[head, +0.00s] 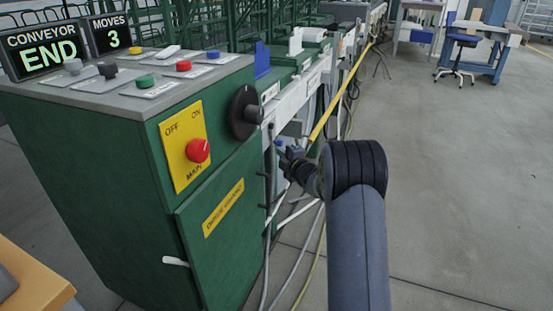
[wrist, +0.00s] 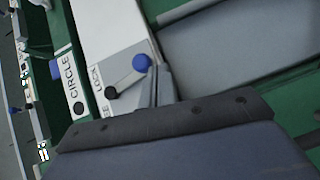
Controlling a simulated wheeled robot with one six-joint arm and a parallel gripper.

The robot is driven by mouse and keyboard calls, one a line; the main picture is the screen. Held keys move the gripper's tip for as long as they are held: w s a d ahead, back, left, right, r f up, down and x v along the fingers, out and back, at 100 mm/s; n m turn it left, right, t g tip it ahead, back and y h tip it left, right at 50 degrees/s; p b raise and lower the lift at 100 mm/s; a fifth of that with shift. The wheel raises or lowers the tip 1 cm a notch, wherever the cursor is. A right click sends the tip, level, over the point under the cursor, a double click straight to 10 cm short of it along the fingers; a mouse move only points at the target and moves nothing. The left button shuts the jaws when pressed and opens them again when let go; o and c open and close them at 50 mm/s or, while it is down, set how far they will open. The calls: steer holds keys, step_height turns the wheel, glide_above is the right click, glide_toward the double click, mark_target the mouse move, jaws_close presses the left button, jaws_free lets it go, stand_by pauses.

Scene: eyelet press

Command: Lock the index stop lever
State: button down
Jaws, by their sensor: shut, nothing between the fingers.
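The index stop lever (wrist: 127,77) shows in the wrist view as a short grey bar with a blue knob (wrist: 141,62) at one end and a black pivot (wrist: 110,92) at the other. It sits on a pale plate whose partly covered lettering seems to read LOCK. My gripper (wrist: 161,84) is shut and empty, its fingertips just right of the blue knob; I cannot tell whether they touch it. In the head view my gripper (head: 283,153) is beside the machine's side, close to a small blue spot; the lever itself is too small to make out there.
The green control cabinet (head: 130,170) stands at left, with a red main switch (head: 198,150) and a black handwheel (head: 245,112). A yellow bar (head: 340,95) runs along the machine. Open floor lies right.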

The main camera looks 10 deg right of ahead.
steer(key=shift+w+d+f, duration=0.1)
steer(key=shift+w+d, duration=0.8)
steer(key=shift+w, duration=0.25)
stand_by(1.4)
